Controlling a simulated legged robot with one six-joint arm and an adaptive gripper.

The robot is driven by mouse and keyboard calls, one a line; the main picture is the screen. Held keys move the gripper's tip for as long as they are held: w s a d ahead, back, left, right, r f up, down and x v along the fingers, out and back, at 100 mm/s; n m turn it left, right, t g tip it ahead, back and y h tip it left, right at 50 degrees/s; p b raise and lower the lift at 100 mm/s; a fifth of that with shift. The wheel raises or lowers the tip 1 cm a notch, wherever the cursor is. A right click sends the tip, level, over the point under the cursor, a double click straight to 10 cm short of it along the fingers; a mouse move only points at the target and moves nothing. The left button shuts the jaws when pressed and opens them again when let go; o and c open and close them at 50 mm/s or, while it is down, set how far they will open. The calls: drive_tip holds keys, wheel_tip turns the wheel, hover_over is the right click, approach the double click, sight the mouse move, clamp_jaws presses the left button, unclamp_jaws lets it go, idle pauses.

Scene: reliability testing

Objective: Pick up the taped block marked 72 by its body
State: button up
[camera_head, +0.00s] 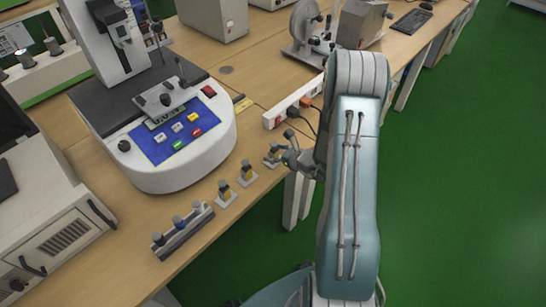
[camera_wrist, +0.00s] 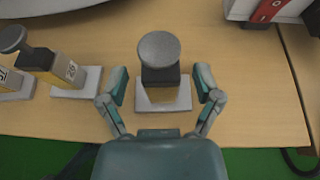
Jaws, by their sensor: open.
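A block with a round grey knob and dark neck (camera_wrist: 160,62) stands upright on a light base plate in the middle of the wrist view. Seen from above, its number cannot be read. My gripper (camera_wrist: 161,82) is open, one finger on each side of this block, with gaps between. In the head view my gripper (camera_head: 289,158) is at the table edge, by the rightmost block (camera_head: 271,158). Two taped blocks stand left of it; in the wrist view the nearer one (camera_wrist: 60,68) has a yellow label with small, sideways digits, and the farther one (camera_wrist: 12,75) is partly cut off.
A white testing machine (camera_head: 185,150) stands behind the blocks. A rack with several dark knobs (camera_head: 183,232) is at the left near the edge. A power strip (camera_head: 292,103) lies behind my gripper. The wooden table (camera_head: 235,215) ends just in front of the blocks.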

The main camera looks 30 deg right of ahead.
drive_tip(key=shift+w+f, duration=0.1)
drive_tip(key=shift+w, duration=0.2)
clamp_jaws()
